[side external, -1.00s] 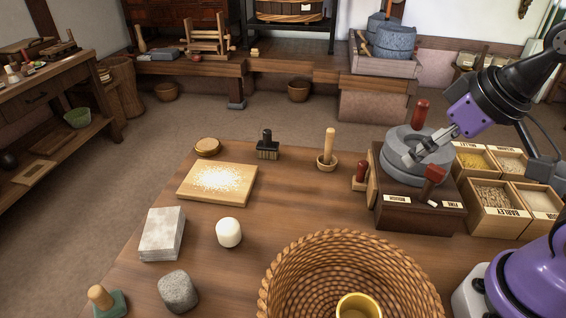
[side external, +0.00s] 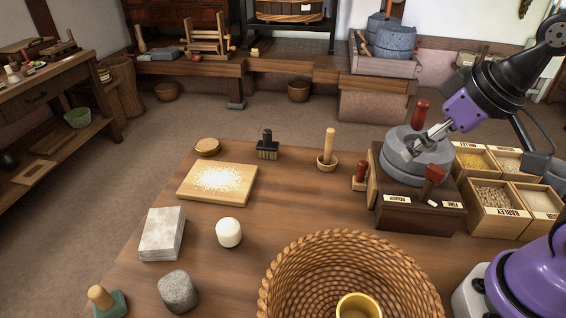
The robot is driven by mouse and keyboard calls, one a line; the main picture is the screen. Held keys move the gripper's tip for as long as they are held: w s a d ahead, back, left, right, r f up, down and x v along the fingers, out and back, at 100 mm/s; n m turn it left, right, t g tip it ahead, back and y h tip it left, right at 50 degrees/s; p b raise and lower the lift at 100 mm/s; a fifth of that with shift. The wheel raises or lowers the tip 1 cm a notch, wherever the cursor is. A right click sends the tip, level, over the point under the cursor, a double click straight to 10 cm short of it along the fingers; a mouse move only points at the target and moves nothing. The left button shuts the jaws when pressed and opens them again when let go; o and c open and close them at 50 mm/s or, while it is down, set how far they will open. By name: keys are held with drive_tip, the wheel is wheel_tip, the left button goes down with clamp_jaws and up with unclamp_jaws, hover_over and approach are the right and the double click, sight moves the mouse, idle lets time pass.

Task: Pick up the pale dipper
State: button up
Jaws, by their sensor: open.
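The likely pale dipper (side external: 328,152) stands upright on the table left of the quern, a light wooden upright handle over a small round cup. My gripper (side external: 418,147) is open and appears over the grey quern stone (side external: 402,166), to the right of the dipper and apart from it. I see nothing held between the fingers. Whether the fingertips touch the stone I cannot tell from this view.
A red-handled piece (side external: 361,177) stands beside the quern's dark base (side external: 420,214). Grain boxes (side external: 495,206) stand to its right, and a woven basket (side external: 285,262) is in front.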

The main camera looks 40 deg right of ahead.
drive_tip(key=w+d, duration=0.1)
drive_tip(key=w, duration=0.7)
drive_tip(key=n+g, duration=0.1)
approach(333, 132)
drive_tip(key=f, duration=0.1)
drive_tip(key=x, duration=0.5)
drive_tip(key=shift+w, duration=0.1)
drive_tip(key=x, duration=0.6)
clamp_jaws()
